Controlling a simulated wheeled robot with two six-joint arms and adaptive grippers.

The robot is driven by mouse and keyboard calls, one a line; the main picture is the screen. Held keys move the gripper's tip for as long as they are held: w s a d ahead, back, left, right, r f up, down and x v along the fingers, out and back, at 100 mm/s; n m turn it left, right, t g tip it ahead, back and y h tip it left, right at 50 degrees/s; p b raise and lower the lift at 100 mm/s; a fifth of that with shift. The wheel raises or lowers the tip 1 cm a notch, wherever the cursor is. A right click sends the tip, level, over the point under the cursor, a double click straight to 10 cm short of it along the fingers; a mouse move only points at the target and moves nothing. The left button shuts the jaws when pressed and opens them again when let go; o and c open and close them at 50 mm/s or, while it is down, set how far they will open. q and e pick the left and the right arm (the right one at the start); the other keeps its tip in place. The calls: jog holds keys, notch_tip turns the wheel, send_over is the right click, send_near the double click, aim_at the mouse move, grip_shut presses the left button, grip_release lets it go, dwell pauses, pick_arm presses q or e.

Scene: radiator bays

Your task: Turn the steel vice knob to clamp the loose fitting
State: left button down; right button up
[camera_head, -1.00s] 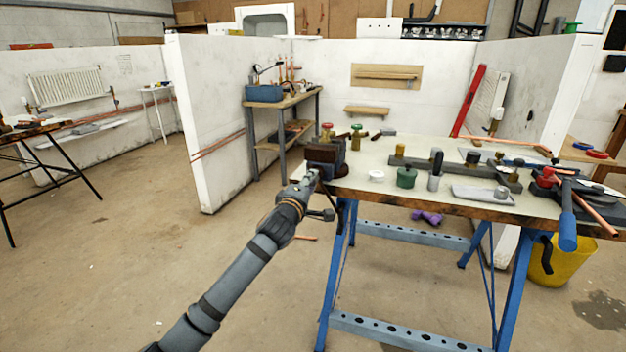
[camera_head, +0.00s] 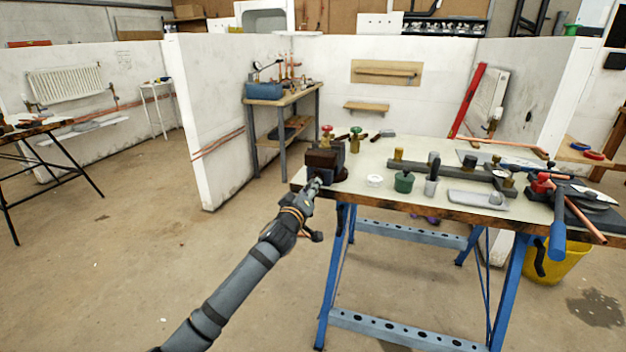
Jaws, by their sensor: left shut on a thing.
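The vice (camera_head: 325,160), a dark block with brownish jaws, is at the left front corner of the workbench (camera_head: 400,155). My left gripper (camera_head: 314,186) is at the vice's front, low on the near side. It is shut on the steel vice knob, which the fingers mostly hide. I cannot make out the loose fitting between the jaws. My right gripper is not in view.
Valves with red (camera_head: 326,130) and green (camera_head: 356,131) handles stand behind the vice. A white ring (camera_head: 375,181) and a green-topped pot (camera_head: 403,182) are to its right. Blue bench legs (camera_head: 335,275) stand below.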

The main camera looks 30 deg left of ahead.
pick_arm(q)
jog(key=m+p, duration=0.6)
jog(key=m, duration=0.4)
jog(key=shift+r+m, duration=0.15)
jog(key=shift+m, duration=0.15)
jog(key=c, duration=1.3)
grip_release()
jog(key=shift+f, duration=0.35)
jog(key=shift+c, duration=0.2)
jog(key=shift+o, duration=0.7)
jog(key=shift+r, duration=0.1)
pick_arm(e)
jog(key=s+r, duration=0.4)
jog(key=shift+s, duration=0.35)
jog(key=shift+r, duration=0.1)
pick_arm(q)
jog(key=b+v, duration=0.1)
jog(key=v, duration=0.6)
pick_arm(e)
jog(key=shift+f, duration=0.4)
